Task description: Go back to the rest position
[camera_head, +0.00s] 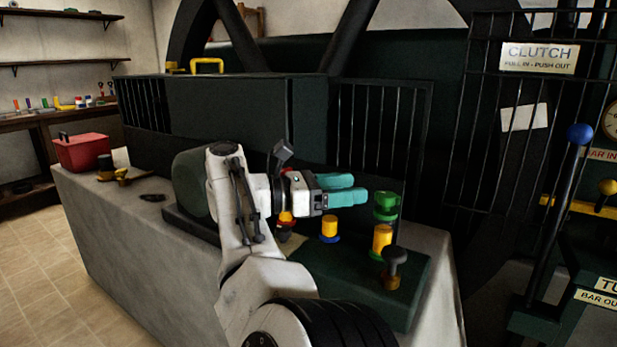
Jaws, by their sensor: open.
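My gripper (352,188) is in the middle of the view, at the end of my white arm, with its teal fingers pointing right. The fingers are spread apart and nothing shows between them. It is above a dark green base plate (425,290) that bears small coloured fittings. A yellow and blue fitting (329,228) is below the fingers. A green knob (386,204) is just right of the fingertips; I cannot tell the gap between them. Part of the plate is hidden behind my arm.
A yellow cylinder (381,238) and a dark knob on a brass base (393,266) stand on the plate. A red toolbox (82,152) sits on the left of the grey plinth (140,228). A blue-knobbed lever (580,134) stands at right. Tiled floor (50,262) at left is clear.

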